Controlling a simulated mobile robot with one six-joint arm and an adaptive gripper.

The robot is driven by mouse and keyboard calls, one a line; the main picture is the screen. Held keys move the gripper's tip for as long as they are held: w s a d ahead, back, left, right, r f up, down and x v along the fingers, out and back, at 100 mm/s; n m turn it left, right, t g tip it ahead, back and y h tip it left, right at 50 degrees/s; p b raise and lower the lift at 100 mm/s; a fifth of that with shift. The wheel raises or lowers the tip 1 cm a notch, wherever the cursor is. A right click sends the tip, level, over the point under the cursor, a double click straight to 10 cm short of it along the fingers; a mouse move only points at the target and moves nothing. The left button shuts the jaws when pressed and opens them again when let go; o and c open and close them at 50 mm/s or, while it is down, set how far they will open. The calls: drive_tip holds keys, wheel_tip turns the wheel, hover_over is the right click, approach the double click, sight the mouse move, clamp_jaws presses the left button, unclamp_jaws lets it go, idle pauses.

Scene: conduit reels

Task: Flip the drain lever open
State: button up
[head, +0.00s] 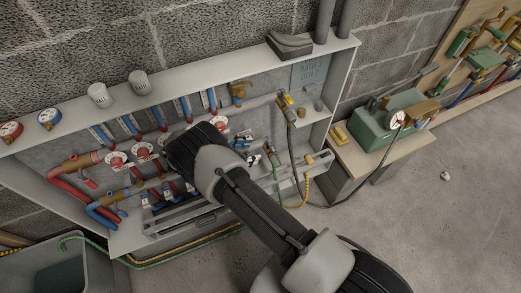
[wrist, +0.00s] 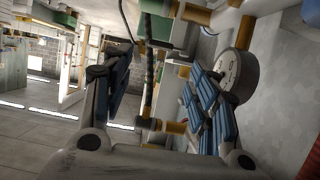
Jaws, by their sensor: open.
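My gripper (head: 246,149) reaches in front of the wall cabinet in the head view, with its dark wrist covering part of the pipework. Its blue-padded fingers are spread apart and empty in the wrist view (wrist: 155,95). A small valve fitting with a green hose (head: 271,155) is just right of the fingers in the head view; I cannot tell for certain that it is the drain valve or how its lever stands. In the wrist view, a brass fitting (wrist: 174,127) with a dark stem shows beyond and between the fingers. No contact is clear.
The shallow grey cabinet (head: 335,50) holds red and blue pipes and red-rimmed round fittings (head: 116,160). A round gauge (wrist: 238,75) is close to the right finger. The floor (head: 440,225) at right is mostly clear.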

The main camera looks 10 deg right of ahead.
drive_tip(key=shift+v, duration=2.05)
drive_tip(key=shift+s+f, duration=0.1)
drive_tip(key=shift+s, duration=0.05)
